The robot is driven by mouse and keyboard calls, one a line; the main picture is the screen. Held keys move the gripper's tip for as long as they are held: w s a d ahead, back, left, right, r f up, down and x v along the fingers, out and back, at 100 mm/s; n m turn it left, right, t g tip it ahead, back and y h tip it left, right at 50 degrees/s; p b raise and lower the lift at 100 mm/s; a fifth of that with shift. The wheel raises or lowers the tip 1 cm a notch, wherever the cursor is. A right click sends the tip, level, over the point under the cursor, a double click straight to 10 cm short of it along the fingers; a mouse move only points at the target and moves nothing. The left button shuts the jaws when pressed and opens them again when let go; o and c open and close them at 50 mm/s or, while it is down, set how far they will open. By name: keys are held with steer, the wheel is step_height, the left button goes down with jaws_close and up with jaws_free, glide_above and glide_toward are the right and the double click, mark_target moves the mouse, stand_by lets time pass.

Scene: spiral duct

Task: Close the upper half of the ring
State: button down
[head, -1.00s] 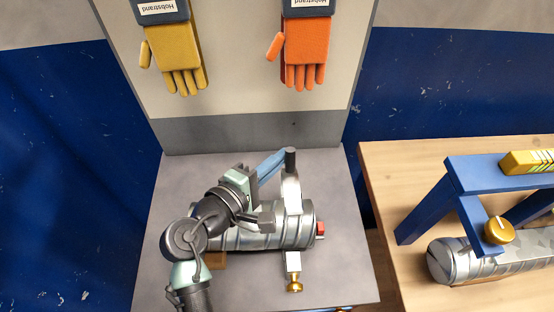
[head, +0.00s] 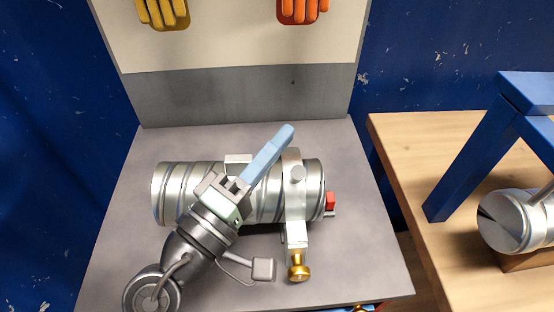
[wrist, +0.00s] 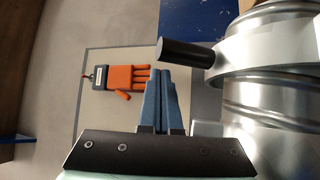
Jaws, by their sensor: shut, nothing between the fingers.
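The silver spiral duct (head: 180,192) lies crosswise on the grey table. The pale metal ring (head: 293,205) passes over its right part and also shows in the wrist view (wrist: 270,45). A black handle (wrist: 185,52) sticks out of the ring's upper half there. A gold knob (head: 299,270) sits at the ring's front end. I cannot tell whether the ring's halves meet. My gripper (head: 288,130) is shut and empty, its blue fingers crossing above the duct, tips behind the ring's left side. In the wrist view the fingertips (wrist: 161,72) are left of the handle, apart from it in the picture.
A red block (head: 330,201) is at the duct's right end. Orange (head: 303,10) and yellow (head: 162,12) gloves hang on the back panel. A wooden table (head: 400,145) at right carries a blue frame (head: 475,150) and another duct (head: 515,220). The grey table's right side is clear.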

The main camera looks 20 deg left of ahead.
steer(key=shift+s+d+f+m+t+h+b, duration=0.2)
steer(key=shift+s+f+m+t+h+b, duration=0.4)
steer(key=shift+b, duration=1.3)
steer(key=shift+s+d+f+m+t+h+b, duration=0.1)
steer(key=shift+s+d+f+m+h+b, duration=0.2)
steer(key=shift+f+b, duration=1)
steer(key=m+b, duration=0.1)
steer(key=b, duration=0.2)
steer(key=shift+s+r, duration=0.3)
steer(key=shift+r, duration=0.1)
steer(key=shift+s+b, duration=0.1)
steer(key=shift+b, duration=0.45)
steer(key=shift+s+a+f, duration=0.15)
steer(key=shift+s+f, duration=0.15)
steer(key=shift+s, duration=0.05)
steer(key=b+v, duration=0.2)
steer(key=v, duration=1)
steer(key=shift+f, duration=0.1)
